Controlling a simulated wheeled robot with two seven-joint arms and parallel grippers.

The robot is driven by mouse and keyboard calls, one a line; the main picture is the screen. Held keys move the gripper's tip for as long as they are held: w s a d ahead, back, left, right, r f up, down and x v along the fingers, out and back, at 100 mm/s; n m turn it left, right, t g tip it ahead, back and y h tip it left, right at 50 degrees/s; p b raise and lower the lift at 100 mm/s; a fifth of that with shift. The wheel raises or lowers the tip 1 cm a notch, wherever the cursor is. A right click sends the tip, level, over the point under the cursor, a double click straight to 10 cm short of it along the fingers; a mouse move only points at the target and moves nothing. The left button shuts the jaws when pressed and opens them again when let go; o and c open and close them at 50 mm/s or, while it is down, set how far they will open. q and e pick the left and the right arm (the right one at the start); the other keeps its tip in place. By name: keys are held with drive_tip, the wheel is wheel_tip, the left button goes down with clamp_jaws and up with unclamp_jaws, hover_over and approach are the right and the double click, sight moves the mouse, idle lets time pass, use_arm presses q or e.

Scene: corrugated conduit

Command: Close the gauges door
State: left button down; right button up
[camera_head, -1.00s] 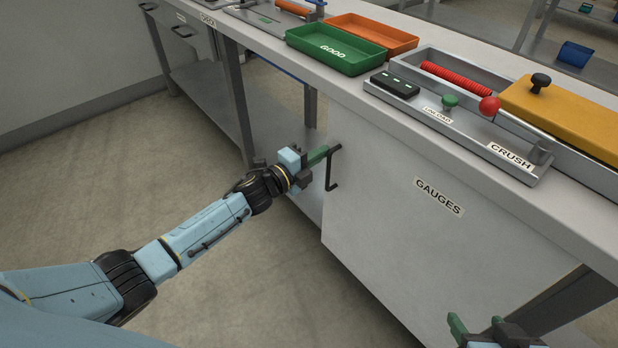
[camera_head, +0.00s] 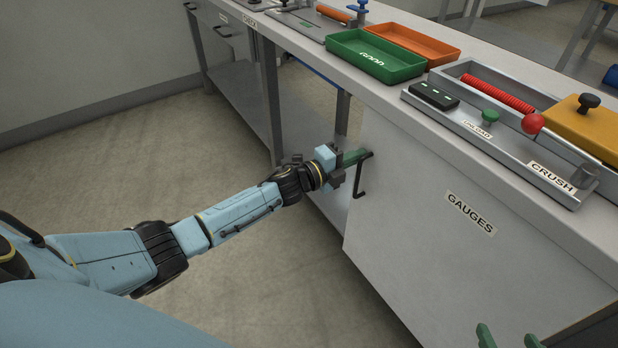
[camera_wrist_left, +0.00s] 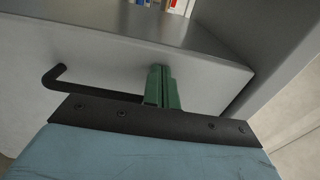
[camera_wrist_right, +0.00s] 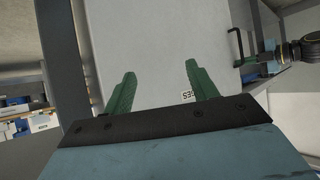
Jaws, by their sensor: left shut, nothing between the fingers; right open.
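The gauges door (camera_head: 420,225) is a grey panel under the worktop with a GAUGES label (camera_head: 470,213). I cannot tell whether it is fully flush. Its black handle (camera_head: 363,176) is at the left edge and shows in the left wrist view (camera_wrist_left: 85,90). My left gripper (camera_head: 355,157) is at the handle's upper end, its green fingers (camera_wrist_left: 162,88) shut together with nothing between them, beside the bar; contact is unclear. My right gripper (camera_head: 508,338) is low at the bottom edge, open and empty, its fingers (camera_wrist_right: 160,88) apart in front of the panel.
On the worktop stand a green tray (camera_head: 375,58), an orange tray (camera_head: 415,38) and a crush fixture (camera_head: 500,125) with a red knob and yellow block. A table leg and lower shelf (camera_head: 240,110) are left of the door. Floor (camera_head: 120,150) in front is clear.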

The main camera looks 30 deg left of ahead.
use_arm(q)
drive_tip(key=p+v, duration=0.4)
drive_tip(key=v, duration=1)
use_arm(e)
drive_tip(key=s+d+f+g+h, duration=0.2)
drive_tip(key=s+d+f+g, duration=0.2)
drive_tip(key=s+f+g, duration=0.3)
drive_tip(key=shift+s+d+f+g, duration=0.4)
drive_tip(key=shift+s+f, duration=0.7)
drive_tip(key=shift+s, duration=0.4)
